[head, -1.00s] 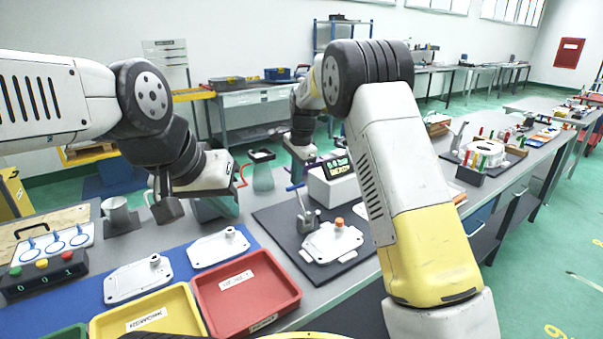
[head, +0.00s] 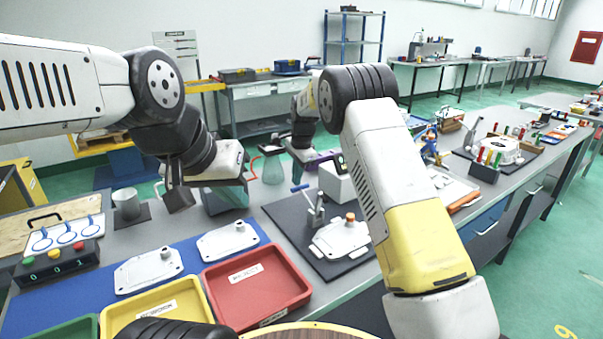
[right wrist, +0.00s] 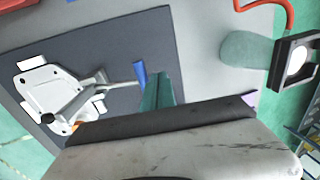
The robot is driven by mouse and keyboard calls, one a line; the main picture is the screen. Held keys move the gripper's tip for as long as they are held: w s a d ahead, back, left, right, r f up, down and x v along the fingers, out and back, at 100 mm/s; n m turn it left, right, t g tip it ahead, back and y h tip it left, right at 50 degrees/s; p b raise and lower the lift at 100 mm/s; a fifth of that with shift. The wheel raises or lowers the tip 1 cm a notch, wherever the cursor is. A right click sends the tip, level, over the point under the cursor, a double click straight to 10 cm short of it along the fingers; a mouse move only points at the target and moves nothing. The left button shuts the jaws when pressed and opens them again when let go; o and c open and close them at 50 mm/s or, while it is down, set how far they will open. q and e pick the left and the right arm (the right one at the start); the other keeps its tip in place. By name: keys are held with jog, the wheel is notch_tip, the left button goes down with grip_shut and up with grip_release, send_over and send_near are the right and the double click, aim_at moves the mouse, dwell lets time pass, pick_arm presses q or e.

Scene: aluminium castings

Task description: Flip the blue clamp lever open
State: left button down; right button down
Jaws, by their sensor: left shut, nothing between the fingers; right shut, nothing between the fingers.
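The blue clamp lever (head: 299,188) is a blue grip on a grey metal toggle clamp (head: 316,210) on a dark mat (head: 285,216). A white casting (head: 343,238) with an orange knob lies beside the clamp. In the right wrist view the blue grip (right wrist: 139,73) is next to the teal fingertip of my right gripper (right wrist: 155,92); contact cannot be told. In the head view my right gripper (head: 303,157) is above and behind the lever, shut and empty. My left gripper (head: 228,196) hangs over the bench further left, shut and empty.
A red tray (head: 257,285) and a yellow tray (head: 160,312) stand in front. Two white castings lie on the blue mat (head: 195,264). A green flask (head: 273,168) stands behind the clamp, and a grey box (head: 333,184) stands close right of my right gripper.

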dwell(0.4)
jog(key=v, duration=0.7)
jog(key=shift+r, duration=0.4)
jog(key=shift+s, duration=0.1)
